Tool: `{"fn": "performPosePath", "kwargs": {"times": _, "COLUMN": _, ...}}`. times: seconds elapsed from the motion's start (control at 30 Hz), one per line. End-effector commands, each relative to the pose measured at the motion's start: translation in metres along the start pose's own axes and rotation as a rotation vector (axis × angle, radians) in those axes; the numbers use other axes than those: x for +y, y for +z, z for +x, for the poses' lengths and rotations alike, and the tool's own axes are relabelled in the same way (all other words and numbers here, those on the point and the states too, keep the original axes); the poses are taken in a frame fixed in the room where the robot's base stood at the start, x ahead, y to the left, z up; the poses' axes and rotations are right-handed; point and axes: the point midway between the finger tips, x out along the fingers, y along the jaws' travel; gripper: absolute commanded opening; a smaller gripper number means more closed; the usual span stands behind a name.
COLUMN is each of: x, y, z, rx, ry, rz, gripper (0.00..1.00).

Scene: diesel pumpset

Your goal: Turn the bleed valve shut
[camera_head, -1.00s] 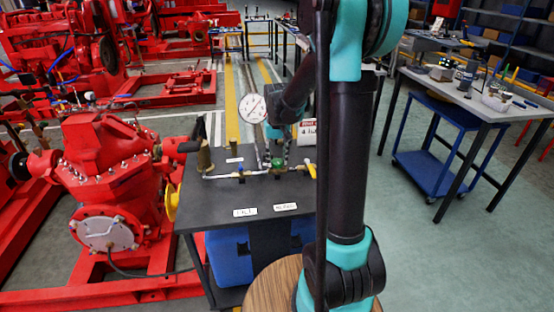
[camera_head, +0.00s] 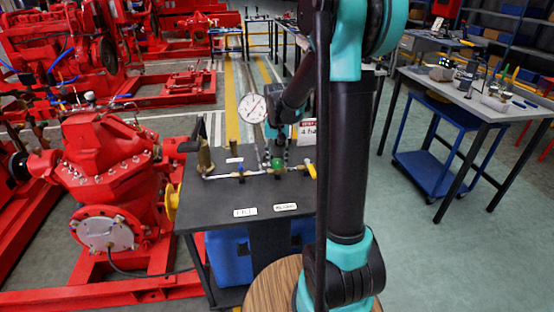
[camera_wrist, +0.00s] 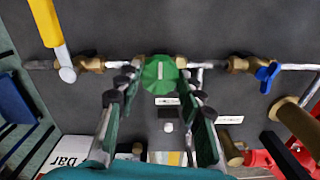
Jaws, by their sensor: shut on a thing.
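A pipe run with three valves crosses the dark bench panel (camera_head: 290,190). The middle valve has a green handwheel (camera_wrist: 160,73) with a pale bar mark on top; it also shows in the head view (camera_head: 277,163). I take it for the bleed valve, though its label is not readable. My gripper (camera_wrist: 159,76) reaches it from above, with a finger on each side, and is shut on the green handwheel. In the head view my gripper (camera_head: 277,155) partly covers the pipe behind the handwheel.
A yellow lever (camera_wrist: 47,22) and a blue handle (camera_wrist: 267,76) flank the handwheel on the same pipe. A dial gauge (camera_head: 252,108) stands behind the pipe. A red pump (camera_head: 105,165) is at left. Open floor (camera_head: 420,230) lies at right.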

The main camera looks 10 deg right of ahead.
Motion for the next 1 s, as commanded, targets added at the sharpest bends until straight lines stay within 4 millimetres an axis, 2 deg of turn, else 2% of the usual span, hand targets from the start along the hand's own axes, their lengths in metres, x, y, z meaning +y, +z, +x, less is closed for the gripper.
{"fn": "performPosePath", "kwargs": {"times": 0.03, "x": 0.0, "y": 0.0, "z": 0.0, "rx": 0.0, "ry": 0.0, "rz": 0.001, "gripper": 0.09}}
{"fn": "performPosePath", "kwargs": {"times": 0.07, "x": 0.0, "y": 0.0, "z": 0.0, "rx": 0.0, "ry": 0.0, "rz": 0.001, "gripper": 0.41}}
{"fn": "performPosePath", "kwargs": {"times": 0.2, "x": 0.0, "y": 0.0, "z": 0.0, "rx": 0.0, "ry": 0.0, "rz": 0.0, "gripper": 0.59}}
{"fn": "performPosePath", "kwargs": {"times": 0.5, "x": 0.0, "y": 0.0, "z": -0.001, "rx": 0.0, "ry": 0.0, "rz": 0.0, "gripper": 0.59}}
{"fn": "performPosePath", "kwargs": {"times": 0.63, "x": 0.0, "y": 0.0, "z": -0.009, "rx": 0.0, "ry": 0.0, "rz": 0.0, "gripper": 0.59}}
{"fn": "performPosePath", "kwargs": {"times": 0.77, "x": 0.0, "y": 0.0, "z": -0.028, "rx": 0.0, "ry": 0.0, "rz": 0.0, "gripper": 0.59}}
{"fn": "performPosePath", "kwargs": {"times": 1.0, "x": 0.0, "y": 0.0, "z": -0.076, "rx": 0.0, "ry": 0.0, "rz": 0.0, "gripper": 0.59}}
